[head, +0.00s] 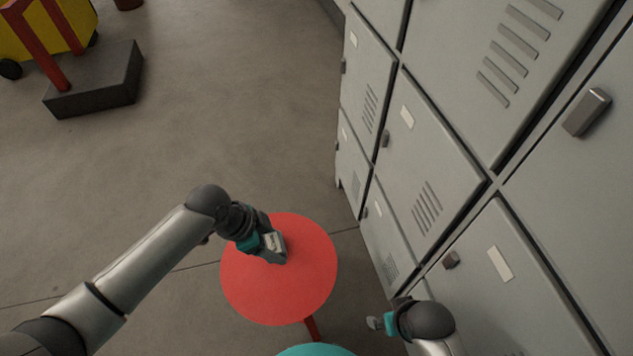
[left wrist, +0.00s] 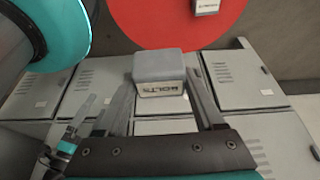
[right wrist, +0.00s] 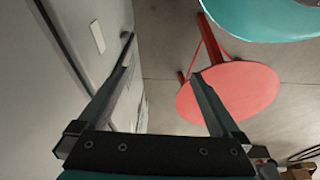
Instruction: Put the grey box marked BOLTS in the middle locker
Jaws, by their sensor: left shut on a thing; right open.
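The grey box marked BOLTS (left wrist: 160,72) sits between the two fingers of my left gripper (left wrist: 160,95), its white label turned to the left wrist camera. In the head view my left gripper (head: 266,243) is shut on it over the red round table top (head: 290,295). My right gripper (head: 382,322) is open and empty, low in front of the lockers; its spread fingers show in the right wrist view (right wrist: 165,95). The grey lockers stand at right, their doors shut, among them a door (head: 425,150) near the middle. The locker labels are too small to read.
Another grey box with a pale label (left wrist: 207,6) stands on the red top in the left wrist view. A teal round surface (head: 315,350) lies at the bottom edge. A dark block with red posts (head: 95,78) stands far left. The floor between is clear.

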